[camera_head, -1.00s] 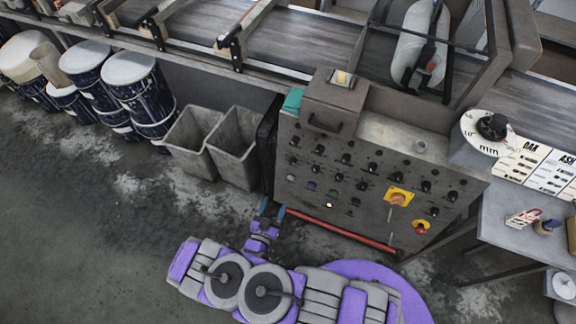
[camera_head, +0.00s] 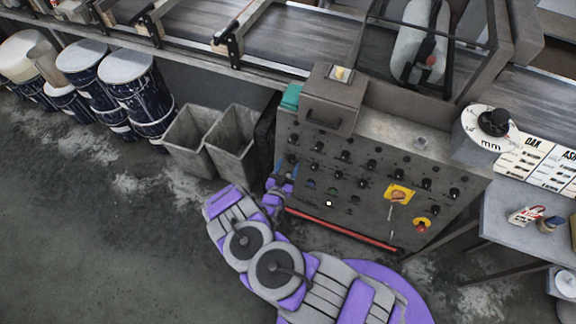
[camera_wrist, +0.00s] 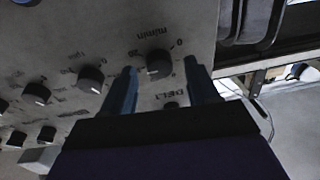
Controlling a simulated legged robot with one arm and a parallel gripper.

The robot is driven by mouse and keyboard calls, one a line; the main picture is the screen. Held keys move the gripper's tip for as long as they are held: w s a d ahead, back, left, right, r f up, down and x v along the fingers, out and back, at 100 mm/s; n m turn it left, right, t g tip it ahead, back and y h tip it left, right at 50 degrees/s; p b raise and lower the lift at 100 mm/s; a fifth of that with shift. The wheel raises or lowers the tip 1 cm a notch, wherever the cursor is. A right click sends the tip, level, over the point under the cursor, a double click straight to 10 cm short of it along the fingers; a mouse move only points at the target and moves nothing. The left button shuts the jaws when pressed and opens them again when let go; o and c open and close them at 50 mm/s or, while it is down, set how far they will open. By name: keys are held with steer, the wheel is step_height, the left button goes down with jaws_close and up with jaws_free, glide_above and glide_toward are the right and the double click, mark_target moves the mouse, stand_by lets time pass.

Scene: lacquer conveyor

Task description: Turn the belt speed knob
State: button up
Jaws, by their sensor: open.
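In the wrist view, a black round knob (camera_wrist: 159,63) with a pale pointer mark sits on the grey panel. A scale marked m/min is beside it, and a partly hidden label that seems to read BELT is under it. My gripper (camera_wrist: 160,66) is open, one finger to each side of this knob in the picture; contact cannot be told. In the head view my gripper (camera_head: 287,170) is at the left edge of the control panel (camera_head: 375,215), and it hides part of the knob column there.
Several other black knobs, such as one at the left (camera_wrist: 90,79), are close by in the wrist view. The panel also carries a yellow plate with an orange switch (camera_head: 398,195) and a red button (camera_head: 421,226). Two grey bins (camera_head: 232,145) stand left of the panel.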

steer(key=shift+w+d, duration=0.2)
steer(key=shift+w, duration=0.25)
steer(key=c, duration=1)
